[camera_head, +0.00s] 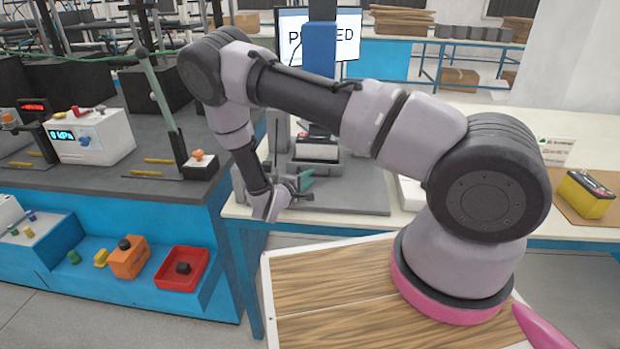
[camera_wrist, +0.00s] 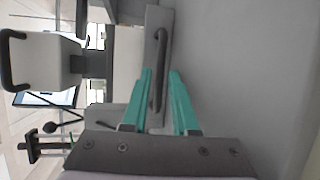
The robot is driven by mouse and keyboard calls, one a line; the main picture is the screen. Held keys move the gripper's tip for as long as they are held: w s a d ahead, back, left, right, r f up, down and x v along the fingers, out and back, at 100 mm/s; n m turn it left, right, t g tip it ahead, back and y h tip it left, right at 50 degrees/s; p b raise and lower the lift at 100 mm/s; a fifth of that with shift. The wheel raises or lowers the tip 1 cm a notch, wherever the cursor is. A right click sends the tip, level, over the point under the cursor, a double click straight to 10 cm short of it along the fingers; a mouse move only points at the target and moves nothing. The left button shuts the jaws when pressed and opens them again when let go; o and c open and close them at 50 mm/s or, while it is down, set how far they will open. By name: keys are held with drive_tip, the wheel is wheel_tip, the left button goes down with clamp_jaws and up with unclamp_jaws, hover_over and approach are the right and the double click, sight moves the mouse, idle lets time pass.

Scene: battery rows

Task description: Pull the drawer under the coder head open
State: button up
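My gripper (camera_head: 303,184) is low at the left edge of the grey station base (camera_head: 350,198) in the head view. In the wrist view its two green fingers (camera_wrist: 161,74) are apart. The drawer front is hidden by my gripper and arm in the head view. I cannot tell how far the drawer stands out. A blue column (camera_head: 319,48) rises above the station.
A battery (camera_head: 317,147) sits in the station fixture. A dark bench (camera_head: 150,190) with a pressure box (camera_head: 92,135) and a red tray (camera_head: 181,269) stands left. A yellow battery (camera_head: 584,195) lies at right. A screen (camera_head: 347,42), partly hidden, is behind the column.

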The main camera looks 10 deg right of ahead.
drive_tip(key=shift+w+d+f, duration=0.1)
drive_tip(key=shift+w+d, duration=0.3)
clamp_jaws()
drive_tip(key=shift+a, duration=0.1)
idle(1.2)
